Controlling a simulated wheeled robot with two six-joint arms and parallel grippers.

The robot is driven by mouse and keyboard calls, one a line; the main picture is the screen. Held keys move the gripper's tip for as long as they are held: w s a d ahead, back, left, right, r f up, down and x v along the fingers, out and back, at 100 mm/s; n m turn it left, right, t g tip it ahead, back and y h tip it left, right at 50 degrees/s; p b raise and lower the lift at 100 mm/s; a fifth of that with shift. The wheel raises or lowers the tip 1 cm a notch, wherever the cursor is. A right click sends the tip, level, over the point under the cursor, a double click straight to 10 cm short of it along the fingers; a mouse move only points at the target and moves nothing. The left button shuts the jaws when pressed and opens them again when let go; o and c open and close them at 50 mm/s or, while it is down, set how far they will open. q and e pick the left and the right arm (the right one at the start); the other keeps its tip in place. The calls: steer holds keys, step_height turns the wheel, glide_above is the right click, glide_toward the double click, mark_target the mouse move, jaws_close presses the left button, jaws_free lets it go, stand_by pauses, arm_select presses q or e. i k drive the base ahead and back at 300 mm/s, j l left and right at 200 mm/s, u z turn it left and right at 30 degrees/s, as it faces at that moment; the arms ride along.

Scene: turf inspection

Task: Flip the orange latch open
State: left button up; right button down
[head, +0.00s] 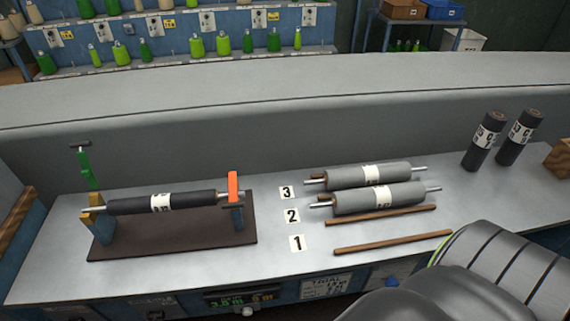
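The orange latch (233,187) stands upright at the right end of a stand, above a dark support block (237,216). A black roller (190,202) with a white label lies across the stand, its metal shaft ends at the two supports. I cannot tell whether the latch touches the shaft. A green latch (85,168) with a dark crossbar on top is tilted up at the stand's left end. The stand has a dark brown base plate (180,240). Neither of my grippers shows in the head view.
Two grey rollers (378,198) lie right of number cards 1, 2 and 3 (292,216). A wooden strip (392,242) lies in front. Two black rolls (483,143) stand at the back right. A large dark grey shape (460,275) covers the lower right. The grey bench top (275,262) is clear before the cards.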

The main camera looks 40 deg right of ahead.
mark_target(233, 202)
steer(key=z, duration=0.7)
